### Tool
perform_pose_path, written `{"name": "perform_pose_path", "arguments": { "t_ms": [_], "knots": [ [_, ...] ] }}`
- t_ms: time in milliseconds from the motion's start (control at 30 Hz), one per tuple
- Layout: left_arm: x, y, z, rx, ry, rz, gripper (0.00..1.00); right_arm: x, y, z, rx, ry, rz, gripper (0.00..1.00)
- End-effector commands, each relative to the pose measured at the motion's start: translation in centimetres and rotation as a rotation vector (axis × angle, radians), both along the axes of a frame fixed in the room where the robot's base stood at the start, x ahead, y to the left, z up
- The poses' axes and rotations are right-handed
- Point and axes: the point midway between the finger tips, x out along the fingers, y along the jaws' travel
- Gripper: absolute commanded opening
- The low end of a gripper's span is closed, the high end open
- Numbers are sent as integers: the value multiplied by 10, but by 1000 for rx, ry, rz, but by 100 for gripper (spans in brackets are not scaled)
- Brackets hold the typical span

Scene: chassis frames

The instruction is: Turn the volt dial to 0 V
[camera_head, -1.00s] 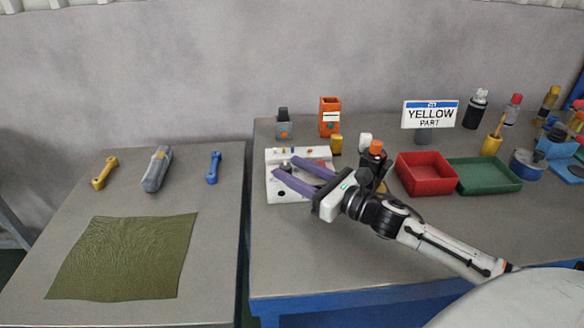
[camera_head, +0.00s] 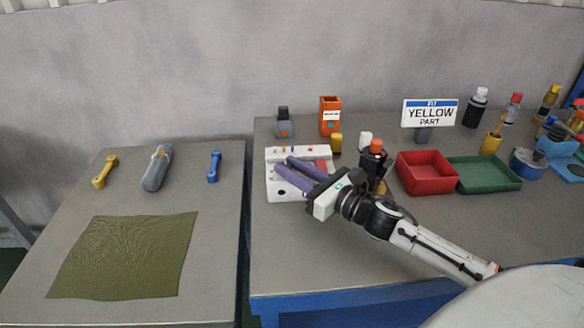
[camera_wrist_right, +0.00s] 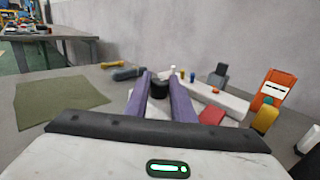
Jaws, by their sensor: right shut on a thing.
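The white instrument box (camera_head: 285,194) stands near the left edge of the right-hand table. The dark volt dial (camera_wrist_right: 159,88) shows in the wrist view between the two purple fingers of my right gripper (camera_wrist_right: 158,79). In the head view my right gripper (camera_head: 283,166) reaches over the box from the right, and its fingers largely cover the dial. The gripper is shut on the dial. The dial's scale and pointer cannot be read in either view. My left gripper is not in view.
A dark bottle with an orange cap (camera_head: 374,160) stands close to my right wrist. A red tray (camera_head: 428,188) and a green tray (camera_head: 487,188) lie to the right. An orange holder (camera_head: 330,116) and a grey holder (camera_head: 284,127) stand behind the box. The front of the table is clear.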

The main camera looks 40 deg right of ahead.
Motion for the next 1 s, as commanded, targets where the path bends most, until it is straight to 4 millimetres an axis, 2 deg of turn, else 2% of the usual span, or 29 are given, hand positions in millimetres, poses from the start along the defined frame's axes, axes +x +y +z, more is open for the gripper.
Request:
{"name": "perform_pose_path", "arguments": {
  "t_ms": [400,1000],
  "knots": [
    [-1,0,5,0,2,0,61,0,8,1,11,-2,-316,0],
    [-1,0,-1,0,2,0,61,5,18,0,6,0,-834,0]
  ]
}}
